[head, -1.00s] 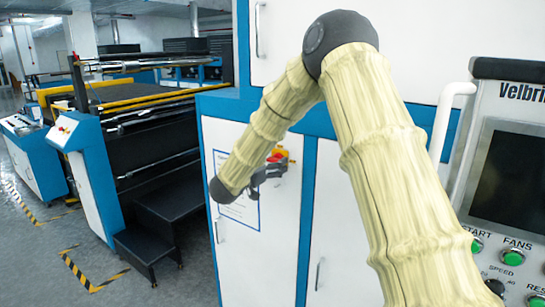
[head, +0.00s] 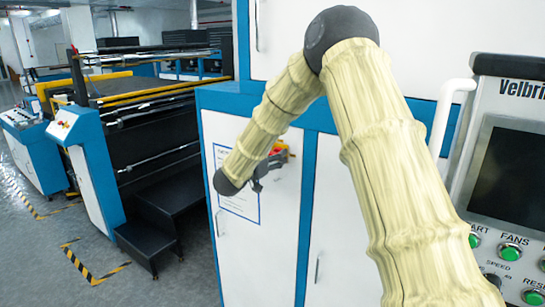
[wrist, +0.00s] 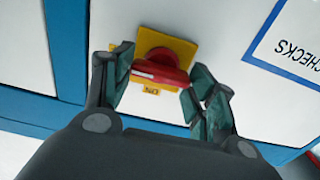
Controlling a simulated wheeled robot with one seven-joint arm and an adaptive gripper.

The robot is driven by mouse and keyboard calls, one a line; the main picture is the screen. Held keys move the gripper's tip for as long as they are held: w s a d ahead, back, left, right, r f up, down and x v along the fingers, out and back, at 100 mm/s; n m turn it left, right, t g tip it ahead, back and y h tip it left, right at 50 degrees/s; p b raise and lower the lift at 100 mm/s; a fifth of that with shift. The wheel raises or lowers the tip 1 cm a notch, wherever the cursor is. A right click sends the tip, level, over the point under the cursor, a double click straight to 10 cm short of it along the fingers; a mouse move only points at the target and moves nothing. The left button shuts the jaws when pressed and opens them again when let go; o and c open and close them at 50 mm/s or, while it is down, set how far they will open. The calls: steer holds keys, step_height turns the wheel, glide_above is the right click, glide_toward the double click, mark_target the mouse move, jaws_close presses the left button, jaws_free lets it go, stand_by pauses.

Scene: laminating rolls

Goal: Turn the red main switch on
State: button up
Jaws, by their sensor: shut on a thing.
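The red main switch (wrist: 160,68) sits on a yellow plate (wrist: 183,48) on a white cabinet door. In the wrist view my gripper (wrist: 160,88) has one finger on each side of the red handle and is shut on it. An "ON" label shows on the plate's lower edge in this view. In the head view my gripper (head: 268,168) is at the cabinet door, and the switch (head: 279,149) is mostly hidden behind my arm and gripper.
A white notice sheet (head: 241,205) is fixed to the door beside the switch; part of it reads "CHECKS" in the wrist view. A control panel (head: 508,170) with green buttons stands at the right. Black steps (head: 160,220) and a laminating machine are at the left.

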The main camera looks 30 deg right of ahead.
steer(key=shift+n, duration=0.3)
steer(key=n, duration=1.7)
steer(key=shift+w+a+f, duration=0.1)
steer(key=shift+w+f, duration=0.1)
steer(key=shift+f, duration=0.05)
steer(key=shift+n, duration=0.3)
steer(key=o, duration=1)
steer(key=shift+a, duration=0.15)
